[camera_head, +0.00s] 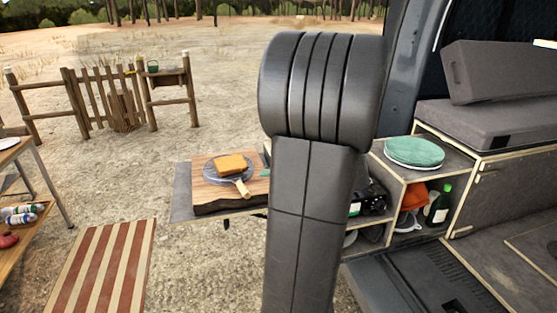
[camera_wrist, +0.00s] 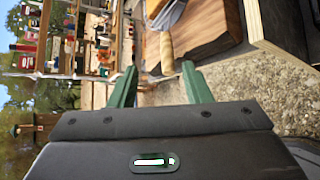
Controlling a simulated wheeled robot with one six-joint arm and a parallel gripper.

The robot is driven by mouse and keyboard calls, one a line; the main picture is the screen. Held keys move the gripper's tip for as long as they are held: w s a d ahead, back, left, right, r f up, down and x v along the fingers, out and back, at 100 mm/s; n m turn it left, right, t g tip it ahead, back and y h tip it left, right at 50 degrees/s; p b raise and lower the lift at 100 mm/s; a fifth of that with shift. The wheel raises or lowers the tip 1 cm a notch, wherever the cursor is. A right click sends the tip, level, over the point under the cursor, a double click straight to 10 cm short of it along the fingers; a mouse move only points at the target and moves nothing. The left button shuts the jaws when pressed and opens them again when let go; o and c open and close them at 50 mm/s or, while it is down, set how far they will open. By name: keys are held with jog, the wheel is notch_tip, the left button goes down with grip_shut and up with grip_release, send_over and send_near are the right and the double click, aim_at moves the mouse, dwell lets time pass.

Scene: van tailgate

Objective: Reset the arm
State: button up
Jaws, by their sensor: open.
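My gripper (camera_wrist: 158,87) shows in the wrist view with two green fingers spread apart. It is open, with nothing between the fingertips. In the head view my dark arm (camera_head: 318,170) stands upright across the middle and hides part of the van's rear; my gripper is not visible there. A wooden board (camera_head: 215,202) lies behind and left of the arm. On it is a grey round pan or plate (camera_head: 212,173) with an orange-brown slab (camera_head: 231,165) and a light handle (camera_head: 242,188). In the wrist view the board (camera_wrist: 205,28) and handle (camera_wrist: 167,52) appear beyond the fingertips, apart from them.
A van cabinet (camera_head: 384,158) with a green round cushion (camera_head: 414,151) on top and a green bottle (camera_head: 439,205) inside is at right. A striped mat (camera_head: 103,268) lies on the ground. A wooden fence (camera_head: 105,95) stands farther back, with open sand between.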

aim_at(241, 183)
jog(key=x, duration=1.2)
jog(key=shift+f, duration=0.15)
jog(key=shift+s, duration=0.1)
